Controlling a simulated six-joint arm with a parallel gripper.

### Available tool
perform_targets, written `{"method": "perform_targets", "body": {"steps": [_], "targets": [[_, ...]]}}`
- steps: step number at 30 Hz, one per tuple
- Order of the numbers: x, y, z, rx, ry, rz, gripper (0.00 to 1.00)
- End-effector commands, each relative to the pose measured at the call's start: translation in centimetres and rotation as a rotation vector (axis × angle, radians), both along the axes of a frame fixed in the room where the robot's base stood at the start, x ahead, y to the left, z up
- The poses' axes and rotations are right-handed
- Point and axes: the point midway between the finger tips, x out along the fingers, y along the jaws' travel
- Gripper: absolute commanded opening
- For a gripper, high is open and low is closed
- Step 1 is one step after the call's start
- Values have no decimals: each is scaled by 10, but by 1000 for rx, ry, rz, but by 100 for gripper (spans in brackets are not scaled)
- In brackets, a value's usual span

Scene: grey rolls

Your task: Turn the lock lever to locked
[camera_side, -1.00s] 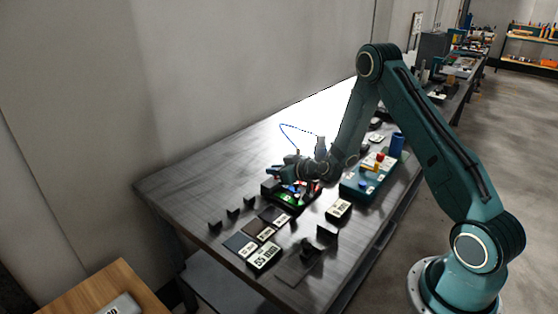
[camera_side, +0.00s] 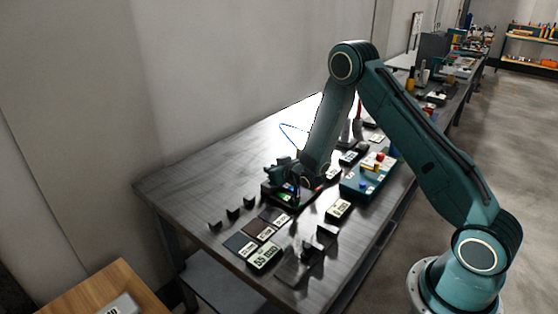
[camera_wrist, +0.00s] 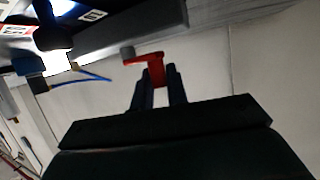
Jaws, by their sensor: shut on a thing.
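The lock lever (camera_wrist: 152,59) is red in the wrist view, with a short arm and a grey round end at its left. My gripper (camera_wrist: 157,84) has its two dark fingers on either side of the red lever's handle and is shut on it. A dark grey block (camera_wrist: 112,32) sits just above the lever in that view. In the side view my gripper (camera_side: 282,178) is at the dark fixture (camera_side: 276,197) with a green part. The lever is hidden there, and I cannot read its lock position.
A teal box (camera_side: 360,184) with red and yellow parts stands right of the fixture. Several labelled blocks (camera_side: 264,255) and small dark brackets (camera_side: 232,213) lie toward the near end. A blue cable (camera_wrist: 92,76) hangs nearby. The bench's left side (camera_side: 190,180) is clear.

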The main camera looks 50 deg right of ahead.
Motion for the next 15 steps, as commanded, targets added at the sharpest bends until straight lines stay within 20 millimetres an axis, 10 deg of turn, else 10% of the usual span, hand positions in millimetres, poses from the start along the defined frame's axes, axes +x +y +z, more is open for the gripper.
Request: {"method": "perform_targets", "body": {"steps": [15], "targets": [[6,3,0,0,-1,-132,0]]}}
